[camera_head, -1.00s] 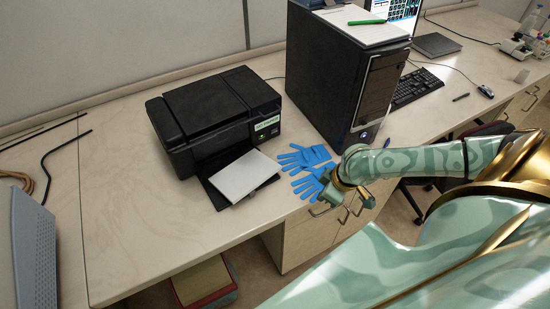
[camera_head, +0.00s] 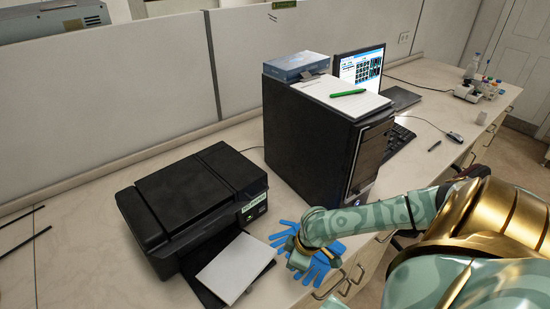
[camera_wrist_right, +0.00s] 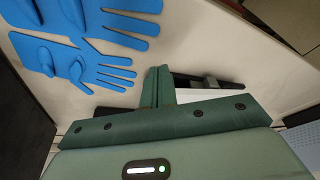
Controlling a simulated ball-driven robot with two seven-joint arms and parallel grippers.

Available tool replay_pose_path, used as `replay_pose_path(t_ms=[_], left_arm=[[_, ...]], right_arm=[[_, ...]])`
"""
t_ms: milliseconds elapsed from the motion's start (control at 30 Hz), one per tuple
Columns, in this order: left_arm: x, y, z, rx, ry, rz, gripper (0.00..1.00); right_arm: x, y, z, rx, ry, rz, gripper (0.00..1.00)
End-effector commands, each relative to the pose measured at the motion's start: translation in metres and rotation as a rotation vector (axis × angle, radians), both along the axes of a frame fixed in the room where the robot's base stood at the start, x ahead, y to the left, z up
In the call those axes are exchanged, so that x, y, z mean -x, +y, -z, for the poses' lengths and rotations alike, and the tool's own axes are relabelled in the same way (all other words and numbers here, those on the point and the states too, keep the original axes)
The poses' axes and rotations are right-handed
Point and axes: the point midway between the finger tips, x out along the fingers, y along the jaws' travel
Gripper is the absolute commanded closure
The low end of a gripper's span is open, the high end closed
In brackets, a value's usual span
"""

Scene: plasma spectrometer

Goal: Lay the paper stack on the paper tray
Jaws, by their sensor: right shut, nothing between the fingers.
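The white paper stack (camera_head: 235,267) lies flat on the black paper tray (camera_head: 205,291) at the front of the black printer (camera_head: 192,203). Its near edge reaches toward the front of the tray. My right gripper (camera_head: 298,264) is to the right of the stack, over the blue gloves, apart from the paper. In the right wrist view its fingers (camera_wrist_right: 160,84) are shut and empty. A white strip of the stack (camera_wrist_right: 192,95) shows behind the fingers, mostly hidden by the gripper body. My left gripper is not in view.
Blue gloves (camera_head: 326,262) lie beside the tray and show in the wrist view (camera_wrist_right: 80,62). A black computer tower (camera_head: 312,140) stands behind, bearing a notepad (camera_head: 335,92) with a green pen (camera_head: 348,93). The counter left of the printer (camera_head: 80,240) is mostly clear.

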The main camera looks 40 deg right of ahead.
Motion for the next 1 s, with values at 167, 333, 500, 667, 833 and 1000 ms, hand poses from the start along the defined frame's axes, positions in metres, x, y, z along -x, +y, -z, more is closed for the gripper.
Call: replay_pose_path(t_ms=[167,333,500,667,833,1000], left_arm=[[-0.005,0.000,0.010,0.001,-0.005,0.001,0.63],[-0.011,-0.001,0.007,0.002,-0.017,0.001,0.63],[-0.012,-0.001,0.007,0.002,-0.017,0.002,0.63],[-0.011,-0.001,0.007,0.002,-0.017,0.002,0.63],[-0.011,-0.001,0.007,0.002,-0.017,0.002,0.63],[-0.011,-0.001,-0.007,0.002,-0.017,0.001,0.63]], right_arm=[[-0.011,0.007,0.035,-0.003,-0.001,0.001,1.00],[-0.034,0.018,0.031,-0.002,-0.002,0.000,1.00],[-0.042,0.023,0.031,-0.001,-0.001,-0.001,1.00],[-0.043,0.023,0.031,0.001,0.001,-0.001,1.00],[-0.043,0.023,0.030,0.000,0.000,-0.001,1.00],[-0.062,0.033,0.026,-0.003,-0.002,0.002,1.00]])
